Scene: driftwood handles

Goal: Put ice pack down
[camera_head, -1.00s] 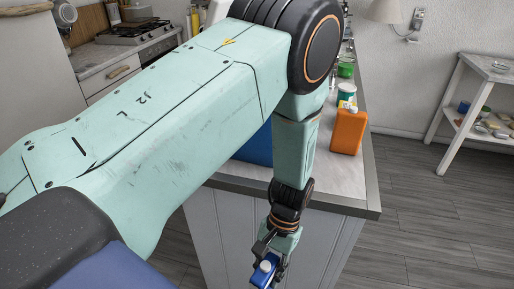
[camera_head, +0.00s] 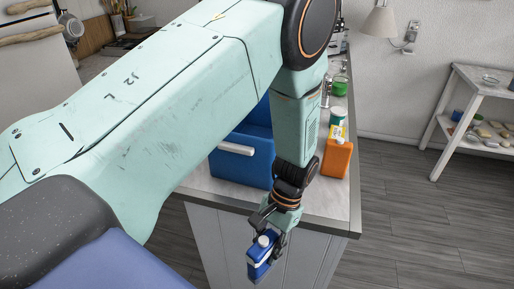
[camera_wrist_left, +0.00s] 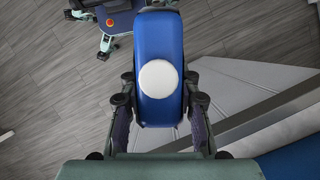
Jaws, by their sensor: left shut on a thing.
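The ice pack (camera_head: 258,268) is a blue flat bottle shape with a white round cap. My left gripper (camera_head: 268,242) is shut on it and holds it in the air in front of the counter's end panel, below the countertop edge. In the left wrist view the ice pack (camera_wrist_left: 160,45) sits between the two fingers of my left gripper (camera_wrist_left: 158,100), its white cap facing the camera. My right gripper does not show in any view.
A green container (camera_head: 340,87) stands farther back. A white shelf (camera_head: 480,105) is at the right. The floor between is clear.

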